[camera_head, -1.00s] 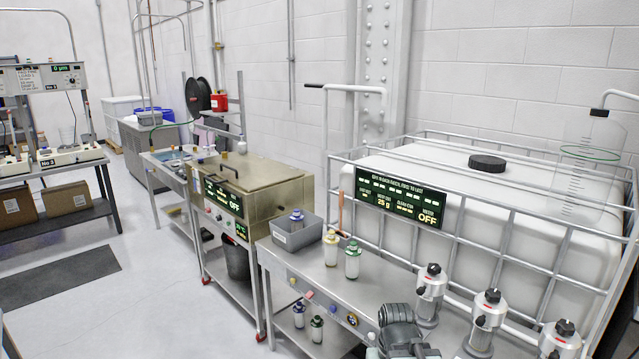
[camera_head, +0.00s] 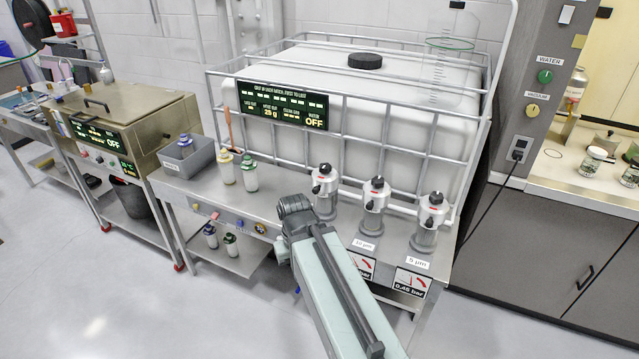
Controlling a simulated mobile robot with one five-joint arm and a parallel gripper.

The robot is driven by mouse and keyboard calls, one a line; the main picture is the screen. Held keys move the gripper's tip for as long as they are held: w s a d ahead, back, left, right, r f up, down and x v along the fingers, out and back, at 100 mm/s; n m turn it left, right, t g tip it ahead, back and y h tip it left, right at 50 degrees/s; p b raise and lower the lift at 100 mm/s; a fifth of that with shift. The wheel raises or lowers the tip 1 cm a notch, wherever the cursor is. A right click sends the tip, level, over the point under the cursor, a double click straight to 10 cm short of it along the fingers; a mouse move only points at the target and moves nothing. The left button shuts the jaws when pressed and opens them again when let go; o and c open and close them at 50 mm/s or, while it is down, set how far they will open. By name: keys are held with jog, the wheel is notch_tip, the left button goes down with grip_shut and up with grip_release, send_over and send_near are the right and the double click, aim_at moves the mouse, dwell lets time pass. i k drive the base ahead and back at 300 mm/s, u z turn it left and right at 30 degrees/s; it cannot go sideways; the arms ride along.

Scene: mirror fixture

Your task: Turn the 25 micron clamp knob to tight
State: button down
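Three filter housings with silver heads stand in a row on the steel bench. The middle one (camera_head: 374,208) has a 10 µm label (camera_head: 363,244) and the right one (camera_head: 428,225) a 5 µm label (camera_head: 417,262). The left housing (camera_head: 325,195) shows no readable label; my arm covers the bench front before it, so I take it as the 25 micron one only by its place. It has a black knob on top (camera_head: 325,169) and a small dark knob on its side. Their tight or loose setting is too small to tell. My gripper is not visible; my arm link and dark joint show in front of the left housing.
Behind the housings is a white caged tank (camera_head: 400,85). Left on the bench (camera_head: 222,200) are two bottles (camera_head: 249,172) and a grey bin (camera_head: 188,155). Gauge plates (camera_head: 411,282) hang at the bench front. A dark cabinet (camera_head: 545,245) stands right. The left floor is open.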

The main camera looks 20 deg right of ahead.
aim_at(325, 168)
jog(key=z, duration=0.35)
jog(key=k, duration=1.3)
jog(key=z, duration=0.2)
jog(key=i, duration=1.9)
jog(key=u, duration=0.25)
